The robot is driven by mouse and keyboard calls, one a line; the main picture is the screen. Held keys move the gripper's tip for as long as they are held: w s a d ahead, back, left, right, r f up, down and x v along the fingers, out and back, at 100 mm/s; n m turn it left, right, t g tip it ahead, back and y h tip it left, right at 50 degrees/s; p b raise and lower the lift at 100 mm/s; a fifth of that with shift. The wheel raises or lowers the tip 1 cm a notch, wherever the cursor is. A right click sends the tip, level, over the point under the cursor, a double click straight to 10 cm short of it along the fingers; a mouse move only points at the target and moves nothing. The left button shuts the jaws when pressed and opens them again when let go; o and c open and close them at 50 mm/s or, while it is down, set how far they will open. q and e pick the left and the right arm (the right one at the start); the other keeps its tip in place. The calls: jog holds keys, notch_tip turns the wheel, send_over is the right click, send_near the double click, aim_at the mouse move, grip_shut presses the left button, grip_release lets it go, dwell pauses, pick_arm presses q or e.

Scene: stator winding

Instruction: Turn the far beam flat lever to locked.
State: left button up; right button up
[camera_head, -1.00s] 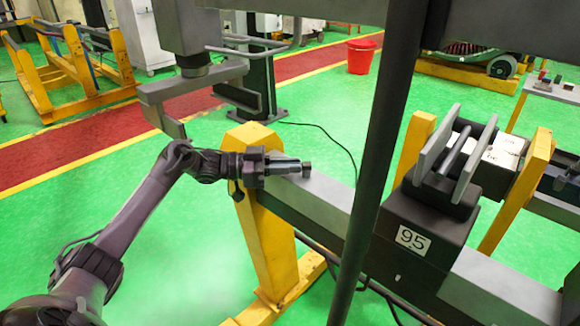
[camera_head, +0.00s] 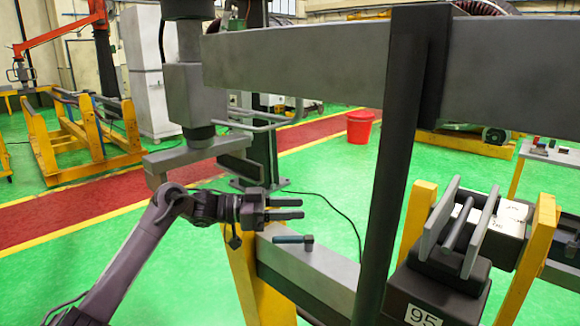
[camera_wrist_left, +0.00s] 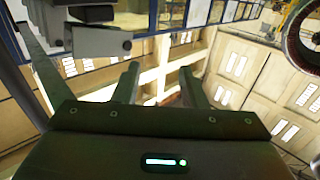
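The flat lever (camera_head: 290,239) is a small dark bar with a round knob at its right end. It lies on the top face of the grey far beam (camera_head: 325,272), near the beam's left end, and points left in the head view. My left gripper (camera_head: 288,209) is just above the lever in the picture, with its fingers pointing right. The fingers are apart and nothing shows between them. In the left wrist view the two fingers (camera_wrist_left: 157,84) are also apart and empty, and the lever does not show there. My right gripper is in neither view.
A dark upright post (camera_head: 393,165) and a thick grey horizontal bar (camera_head: 300,55) stand in front of the scene. A black block marked 95 (camera_head: 440,290) sits on the beam to the right. Yellow supports (camera_head: 262,285) hold the beam.

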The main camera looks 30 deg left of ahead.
aim_at(290, 237)
pick_arm(q)
notch_tip(290, 237, up, 12)
jog(key=shift+b, duration=0.35)
